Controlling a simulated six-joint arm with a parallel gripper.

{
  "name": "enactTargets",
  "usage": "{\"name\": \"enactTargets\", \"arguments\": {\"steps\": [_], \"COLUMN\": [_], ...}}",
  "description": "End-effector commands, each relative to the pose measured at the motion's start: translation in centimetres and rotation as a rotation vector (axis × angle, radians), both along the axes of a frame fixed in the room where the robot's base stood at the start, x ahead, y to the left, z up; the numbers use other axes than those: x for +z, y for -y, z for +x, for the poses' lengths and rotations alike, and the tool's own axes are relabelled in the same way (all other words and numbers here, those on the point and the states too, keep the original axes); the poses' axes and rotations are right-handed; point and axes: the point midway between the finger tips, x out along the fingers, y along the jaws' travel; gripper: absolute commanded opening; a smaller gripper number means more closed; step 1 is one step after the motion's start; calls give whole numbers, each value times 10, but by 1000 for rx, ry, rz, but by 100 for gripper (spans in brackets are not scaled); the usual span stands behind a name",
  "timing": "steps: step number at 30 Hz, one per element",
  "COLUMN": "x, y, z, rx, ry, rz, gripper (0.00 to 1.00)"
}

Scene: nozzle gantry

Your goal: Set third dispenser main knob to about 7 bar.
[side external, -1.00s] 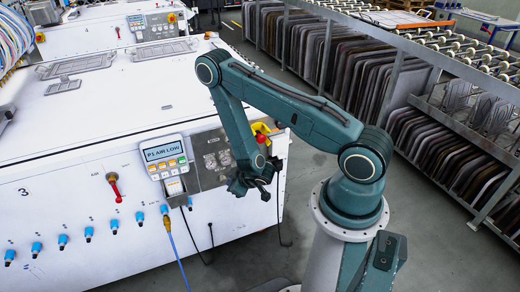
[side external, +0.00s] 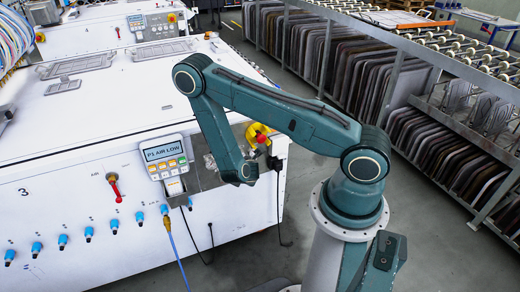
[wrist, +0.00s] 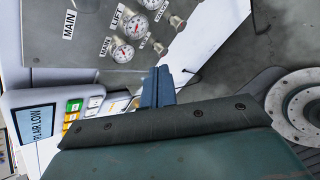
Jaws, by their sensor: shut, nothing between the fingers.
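The third dispenser is the white machine marked 3 (side external: 60,215) at the left of the side view. Its grey gauge panel (wrist: 75,52) fills the upper left of the wrist view, with the labels MAIN (wrist: 68,25) and LIFT (wrist: 117,15). Round gauges (wrist: 123,53) and small knobs (wrist: 160,47) are on it; I cannot tell which knob is the main one. My gripper (wrist: 163,72) is shut and empty, its tips in front of the panel's lower edge; I cannot tell how far off. In the side view my arm hides the gripper and much of the panel.
A control box (side external: 164,155) reading P1 AIR LOW sits left of the panel, also in the wrist view (wrist: 40,125). A red-handled valve (side external: 114,187) is further left. A red and yellow emergency stop (side external: 259,133) is at the right corner. Grey floor (side external: 310,185) lies right.

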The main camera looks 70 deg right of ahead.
Motion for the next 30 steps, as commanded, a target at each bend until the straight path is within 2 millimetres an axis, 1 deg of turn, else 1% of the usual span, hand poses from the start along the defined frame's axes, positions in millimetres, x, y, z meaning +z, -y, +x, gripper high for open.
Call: {"name": "enactTargets", "arguments": {"steps": [9,18,24,30], "x": [25,55,71,79], "y": [9,14,15,15], "z": [6,13,16,18], "rx": [250,438,512,539], "ry": [-260,-519,-648,-704], "rz": [-349,-662,-804,-863], "gripper": [0,0,0,0]}}
